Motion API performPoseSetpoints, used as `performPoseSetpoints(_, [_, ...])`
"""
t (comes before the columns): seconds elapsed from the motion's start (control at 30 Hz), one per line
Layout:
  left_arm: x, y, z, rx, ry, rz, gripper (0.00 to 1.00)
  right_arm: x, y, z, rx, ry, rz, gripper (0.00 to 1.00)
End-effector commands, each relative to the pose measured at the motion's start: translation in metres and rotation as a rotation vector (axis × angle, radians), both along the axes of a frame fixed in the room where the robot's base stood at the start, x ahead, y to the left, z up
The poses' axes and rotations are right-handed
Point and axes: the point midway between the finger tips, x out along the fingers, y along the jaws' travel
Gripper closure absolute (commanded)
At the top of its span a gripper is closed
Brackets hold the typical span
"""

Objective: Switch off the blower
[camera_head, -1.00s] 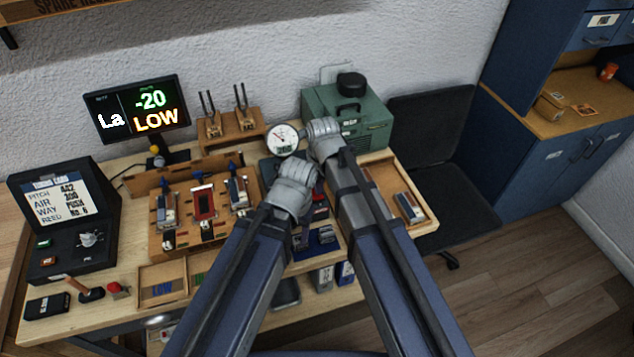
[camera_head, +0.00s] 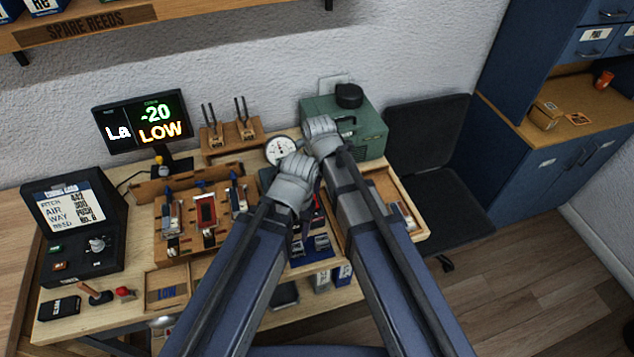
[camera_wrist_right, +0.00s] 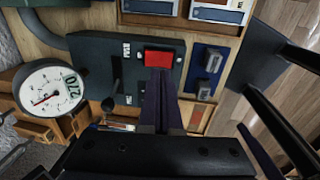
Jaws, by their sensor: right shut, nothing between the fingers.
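The blower looks to be the green box (camera_head: 372,140) with a black knob on top, at the back right of the bench. In the right wrist view, a dark control panel (camera_wrist_right: 95,62) carries a red rocker switch (camera_wrist_right: 160,58) and a small lever. My right gripper (camera_wrist_right: 159,78) is shut and empty, its fingertips over the switch's lower edge; I cannot tell whether they touch. In the head view, my right gripper (camera_head: 322,135) overlaps the green box's left side, fingertips hidden. My left gripper (camera_head: 297,182) is just below the gauge, its fingers hidden too.
A round gauge (camera_head: 280,150) stands behind the panel; its readout shows 270 in the wrist view (camera_wrist_right: 46,93). A screen (camera_head: 143,123) reads La, -20, LOW. A wooden rack (camera_head: 207,215) with reeds stands left of my arms. A dark chair (camera_head: 428,150) stands right.

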Motion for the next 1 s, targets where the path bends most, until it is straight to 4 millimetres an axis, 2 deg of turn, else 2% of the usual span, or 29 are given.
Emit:
performPoseSetpoints(0.03, [0.000,0.000,0.017,0.000,0.000,0.000,0.41,-0.002,0.000,0.017,0.000,0.000,0.000,1.00])
performPoseSetpoints(0.4, [0.000,0.000,0.069,-0.002,0.000,0.009,0.41,-0.008,-0.003,0.069,0.000,0.000,0.000,1.00])
performPoseSetpoints(0.53, [0.000,0.000,0.075,-0.002,-0.001,0.011,0.41,-0.009,-0.003,0.075,0.000,0.000,0.000,1.00])
performPoseSetpoints(0.83, [0.000,0.000,0.074,-0.002,-0.001,0.012,0.41,-0.009,-0.003,0.074,0.000,0.000,0.000,1.00])
performPoseSetpoints(1.0, [0.003,0.000,0.073,-0.003,-0.005,0.035,0.59,-0.013,-0.005,0.073,0.001,0.005,-0.039,1.00])
